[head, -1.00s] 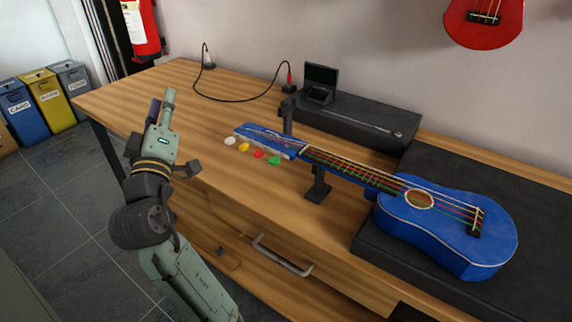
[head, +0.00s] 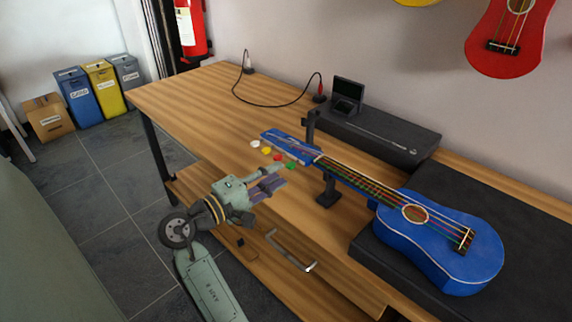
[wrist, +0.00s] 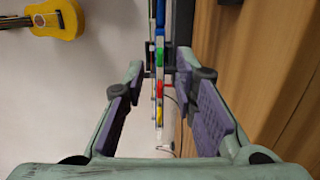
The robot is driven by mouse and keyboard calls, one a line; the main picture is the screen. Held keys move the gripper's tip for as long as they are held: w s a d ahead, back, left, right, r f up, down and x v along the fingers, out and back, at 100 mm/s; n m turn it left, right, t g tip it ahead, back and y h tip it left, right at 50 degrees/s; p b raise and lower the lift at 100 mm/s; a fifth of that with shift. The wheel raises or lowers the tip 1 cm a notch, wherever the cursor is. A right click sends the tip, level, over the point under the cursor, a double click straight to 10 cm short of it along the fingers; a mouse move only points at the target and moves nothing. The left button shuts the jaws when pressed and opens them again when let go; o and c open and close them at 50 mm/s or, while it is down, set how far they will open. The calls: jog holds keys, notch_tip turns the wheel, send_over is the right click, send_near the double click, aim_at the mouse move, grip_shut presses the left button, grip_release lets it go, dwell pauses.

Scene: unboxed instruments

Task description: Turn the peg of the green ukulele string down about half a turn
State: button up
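The blue ukulele (head: 440,240) lies with its body on a dark mat and its neck held up by a black stand (head: 327,190). Its headstock carries a white peg (head: 255,143), a yellow peg (head: 266,150), a red peg (head: 278,156) and a green peg (head: 291,166) along the near side. My gripper (head: 272,178) is open just in front of the pegs, pointing at the headstock. In the wrist view, the green peg (wrist: 159,57) shows between the two purple-padded fingers (wrist: 159,72), beyond them or level with the tips; I cannot tell whether they touch it.
A black case (head: 380,135) lies behind the headstock, beside a cable (head: 270,101). The bench top (head: 190,95) left of the headstock is clear. A red ukulele (head: 505,45) hangs on the wall.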

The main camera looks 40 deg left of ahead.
aim_at(287, 167)
jog(key=shift+w+d+p, duration=0.15)
jog(key=shift+w+p, duration=0.05)
jog(key=shift+w, duration=0.9)
jog(key=shift+w+d+p, duration=0.15)
jog(key=shift+w, duration=0.9)
jog(key=shift+c, duration=0.2)
grip_shut()
